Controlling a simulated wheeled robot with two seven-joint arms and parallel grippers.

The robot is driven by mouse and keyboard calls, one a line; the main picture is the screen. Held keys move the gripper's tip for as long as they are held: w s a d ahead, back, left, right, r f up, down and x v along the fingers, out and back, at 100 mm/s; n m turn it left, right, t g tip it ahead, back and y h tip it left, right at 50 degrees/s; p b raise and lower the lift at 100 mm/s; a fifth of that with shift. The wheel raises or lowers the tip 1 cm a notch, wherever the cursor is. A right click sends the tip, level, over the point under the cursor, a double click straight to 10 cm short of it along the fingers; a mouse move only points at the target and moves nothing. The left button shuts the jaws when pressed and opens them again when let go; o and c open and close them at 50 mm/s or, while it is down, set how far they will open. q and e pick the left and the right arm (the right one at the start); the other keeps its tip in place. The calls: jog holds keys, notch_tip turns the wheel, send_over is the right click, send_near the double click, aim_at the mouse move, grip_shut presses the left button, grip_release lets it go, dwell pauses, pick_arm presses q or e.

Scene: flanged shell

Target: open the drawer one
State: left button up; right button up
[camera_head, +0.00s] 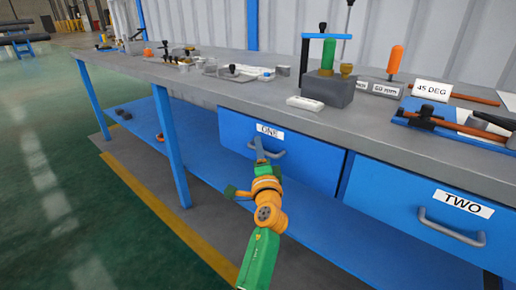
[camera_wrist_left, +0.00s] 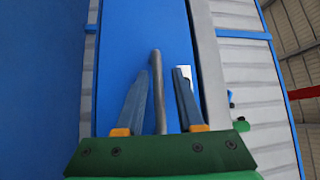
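Drawer one (camera_head: 311,162) is a blue drawer front under the grey worktop, with a white label reading ONE (camera_head: 270,131). It looks shut, flush with the bench. Its grey bar handle (camera_head: 273,153) sits below the label. My left gripper (camera_head: 261,150) reaches up to the left part of this handle. In the left wrist view, the two fingers of my left gripper (camera_wrist_left: 162,72) are apart. The handle (camera_wrist_left: 157,85) runs between them, with a gap visible on the right side. Whether the left finger touches it I cannot tell. My right gripper is not in view.
Drawer two (camera_head: 395,195), with its own handle (camera_head: 452,231), is at the right and looks shut. The worktop (camera_head: 240,92) carries tools, a grey block with a green cylinder (camera_head: 328,84) and labels. A blue lower shelf (camera_head: 215,153) lies beneath. The floor (camera_head: 60,180) at left is clear.

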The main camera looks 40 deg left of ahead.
pick_arm(q)
jog(key=shift+f, duration=0.1)
grip_shut()
dwell(1.1)
